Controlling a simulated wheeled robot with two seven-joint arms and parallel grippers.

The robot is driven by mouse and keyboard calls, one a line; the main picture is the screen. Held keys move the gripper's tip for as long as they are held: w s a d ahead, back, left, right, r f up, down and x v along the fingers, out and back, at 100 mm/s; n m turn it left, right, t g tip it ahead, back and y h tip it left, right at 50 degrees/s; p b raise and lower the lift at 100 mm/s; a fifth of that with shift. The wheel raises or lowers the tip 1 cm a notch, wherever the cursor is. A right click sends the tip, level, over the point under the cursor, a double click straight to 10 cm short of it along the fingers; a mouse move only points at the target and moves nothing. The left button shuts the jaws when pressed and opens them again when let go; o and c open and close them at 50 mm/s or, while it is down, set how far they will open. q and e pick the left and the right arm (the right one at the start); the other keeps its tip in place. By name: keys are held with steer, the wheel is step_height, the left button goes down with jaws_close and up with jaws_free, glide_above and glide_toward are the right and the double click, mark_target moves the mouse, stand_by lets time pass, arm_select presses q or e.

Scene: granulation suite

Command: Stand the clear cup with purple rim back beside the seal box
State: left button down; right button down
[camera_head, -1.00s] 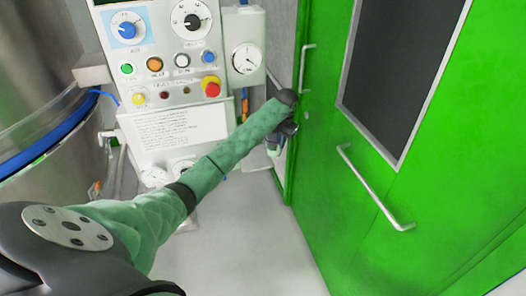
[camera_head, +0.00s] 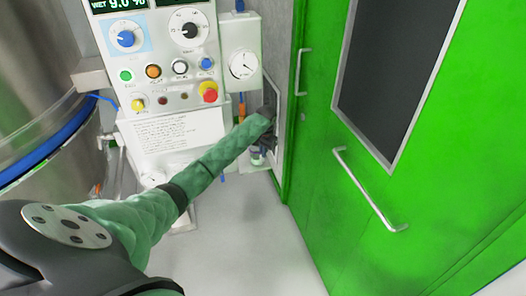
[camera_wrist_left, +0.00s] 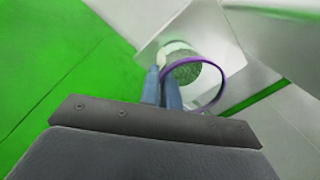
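The clear cup with purple rim (camera_wrist_left: 222,92) shows in the left wrist view, with grainy grey-green matter visible through or in it. My left gripper (camera_wrist_left: 161,82) has its two blue fingers close together at the left side of the rim, apparently pinching the cup wall. In the head view my left gripper (camera_head: 268,132) is at the far end of my green-sleeved arm, between the control panel and the green door. The cup (camera_head: 257,157) shows small just below it, partly hidden. I cannot make out the seal box for certain. My right gripper is not in view.
The control panel (camera_head: 165,60) with knobs and buttons stands behind, with a white dial box (camera_head: 243,64) on its right. The green door (camera_head: 350,215) with handles closes off the right side. A steel vessel (camera_head: 35,75) is at left. The grey floor (camera_head: 250,245) is clear.

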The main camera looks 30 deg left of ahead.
arm_select(q)
steer(key=shift+f, duration=0.15)
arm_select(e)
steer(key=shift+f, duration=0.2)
arm_select(q)
steer(key=c, duration=1.6)
jaws_free()
steer(key=shift+c, duration=0.2)
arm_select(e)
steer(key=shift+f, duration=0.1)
